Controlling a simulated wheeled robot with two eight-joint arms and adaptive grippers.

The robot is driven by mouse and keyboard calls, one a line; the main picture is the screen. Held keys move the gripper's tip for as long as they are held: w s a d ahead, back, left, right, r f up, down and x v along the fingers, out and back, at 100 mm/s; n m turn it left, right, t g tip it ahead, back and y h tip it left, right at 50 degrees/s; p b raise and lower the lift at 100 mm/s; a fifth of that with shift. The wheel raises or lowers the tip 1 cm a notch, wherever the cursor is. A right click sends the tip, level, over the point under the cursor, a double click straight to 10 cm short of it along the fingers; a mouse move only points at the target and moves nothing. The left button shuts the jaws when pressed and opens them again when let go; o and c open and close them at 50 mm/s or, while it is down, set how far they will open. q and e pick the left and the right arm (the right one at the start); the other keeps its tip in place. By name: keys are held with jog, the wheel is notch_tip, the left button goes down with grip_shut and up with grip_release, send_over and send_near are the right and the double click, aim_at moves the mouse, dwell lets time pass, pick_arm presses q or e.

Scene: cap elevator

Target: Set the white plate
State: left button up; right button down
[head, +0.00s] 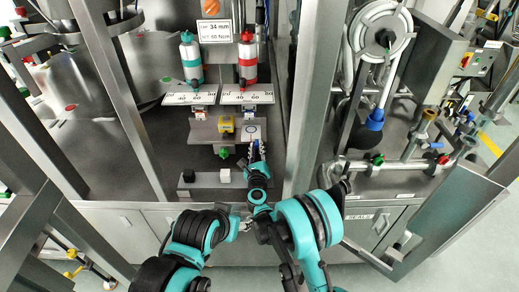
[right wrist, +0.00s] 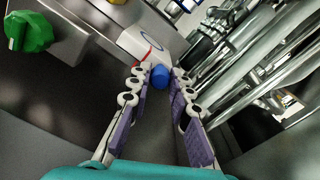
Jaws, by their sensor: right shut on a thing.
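A white plate with a blue ring (head: 252,132) lies on the metal shelf at the machine's middle; it also shows in the right wrist view (right wrist: 146,45). A blue knob (right wrist: 160,76) sits at its near edge. My right gripper (head: 255,151) reaches up to it from below. In the right wrist view, its fingertips (right wrist: 160,78) are on both sides of the blue knob, shut on it, with the plate just beyond. My left arm is folded at the lower middle; its fingers are not clearly seen.
A green knob (head: 224,152) and a yellow block (head: 226,125) are left of the ringed plate. Scale plates (head: 190,98) stand behind, under a green and a red cylinder (head: 248,62). Metal posts flank the opening.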

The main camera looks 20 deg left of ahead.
jog(key=shift+a, duration=0.25)
jog(key=c, duration=1.4)
grip_release()
jog(key=shift+o, duration=0.2)
jog(key=shift+s, duration=0.1)
jog(key=v, duration=0.7)
jog(key=shift+s, duration=0.2)
jog(key=shift+d, duration=0.1)
